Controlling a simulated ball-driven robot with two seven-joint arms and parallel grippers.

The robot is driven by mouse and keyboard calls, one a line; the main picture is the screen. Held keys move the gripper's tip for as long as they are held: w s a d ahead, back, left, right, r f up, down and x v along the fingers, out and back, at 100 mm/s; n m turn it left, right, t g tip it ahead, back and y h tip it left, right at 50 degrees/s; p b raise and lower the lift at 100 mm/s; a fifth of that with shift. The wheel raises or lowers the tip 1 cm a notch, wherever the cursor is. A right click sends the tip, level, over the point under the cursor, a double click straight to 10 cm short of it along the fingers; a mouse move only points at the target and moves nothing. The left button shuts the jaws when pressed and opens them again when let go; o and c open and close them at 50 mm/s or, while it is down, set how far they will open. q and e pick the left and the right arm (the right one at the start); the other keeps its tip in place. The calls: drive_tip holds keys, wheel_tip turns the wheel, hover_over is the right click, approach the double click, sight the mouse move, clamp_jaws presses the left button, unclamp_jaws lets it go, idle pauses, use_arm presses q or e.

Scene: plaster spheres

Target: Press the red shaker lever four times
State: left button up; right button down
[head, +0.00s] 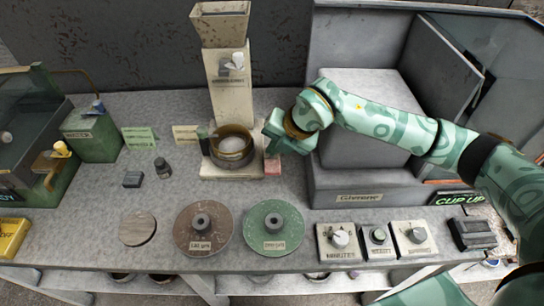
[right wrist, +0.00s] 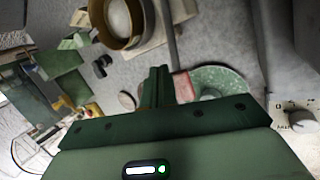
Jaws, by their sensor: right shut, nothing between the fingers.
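The red lever (head: 272,166) is a small pinkish-red block at the right side of the dispenser base, beside a brass-rimmed bowl (head: 232,146). In the right wrist view the red lever (right wrist: 184,86) shows just right of my fingers. My right gripper (head: 273,134) is above the lever in the head view, shut and empty, with its fingers together in the wrist view (right wrist: 158,74). I cannot tell whether the fingertips touch the lever. My left gripper is not in view.
A cream hopper tower (head: 222,82) stands behind the bowl. A grey cabinet (head: 355,195) stands to the right. Brown (head: 186,243) and green (head: 257,243) discs lie in front, with knob boxes (head: 340,240) to their right.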

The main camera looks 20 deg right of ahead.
sight(274, 161)
drive_tip(key=shift+s+a+f+b, duration=0.15)
drive_tip(key=shift+s+f, duration=0.25)
drive_tip(key=shift+f, duration=0.5)
drive_tip(key=shift+s+a+f+b, duration=0.1)
drive_tip(key=shift+s+f+b, duration=0.2)
drive_tip(key=shift+f, duration=0.55)
idle(1.7)
drive_tip(key=shift+w+d+r+p, duration=0.1)
drive_tip(key=shift+w+r+p, duration=0.2)
drive_tip(key=shift+r+p, duration=0.4)
drive_tip(key=shift+w+d+r+p, duration=0.1)
drive_tip(key=shift+w+r+p, duration=0.25)
drive_tip(key=shift+r, duration=0.55)
drive_tip(key=shift+r+p, duration=0.4)
drive_tip(key=shift+r, duration=0.25)
drive_tip(key=shift+w, duration=0.1)
drive_tip(key=shift+w+d+f, duration=0.1)
drive_tip(key=r+p, duration=0.1)
drive_tip(key=w+r, duration=0.1)
drive_tip(key=r, duration=0.1)
drive_tip(key=w+r+p, duration=0.1)
drive_tip(key=shift+d+r+p, duration=0.3)
drive_tip(key=shift+r, duration=0.05)
